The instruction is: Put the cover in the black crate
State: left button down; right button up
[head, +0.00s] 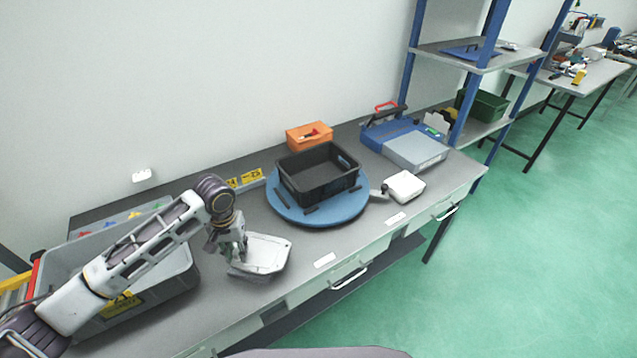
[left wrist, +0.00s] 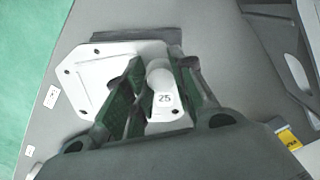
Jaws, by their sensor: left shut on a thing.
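The cover (head: 266,254) is a pale, flat aluminium casting with cut corners and small holes. It lies at or just above the grey bench top, near its front edge, in the head view. My left gripper (head: 238,247) is over its left part. The black crate (head: 318,187) stands upright and looks empty on a round blue turntable (head: 342,213), to the right of the gripper. My right gripper is not in view.
A grey bin (head: 172,290) stands left, under my left arm. An orange box (head: 309,135) is behind the crate. A white casting (head: 405,186) and a blue-grey case (head: 415,150) lie to the right. Bench between cover and turntable is clear.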

aim_at(317, 182)
jog(key=i+l+u, duration=0.15)
jog(key=l+u, duration=0.15)
jog(key=l, duration=0.9)
jog(key=l+u, duration=0.3)
jog(key=l, duration=0.9)
jog(key=l+u, duration=0.35)
jog(key=l, duration=0.9)
jog(key=k, duration=0.05)
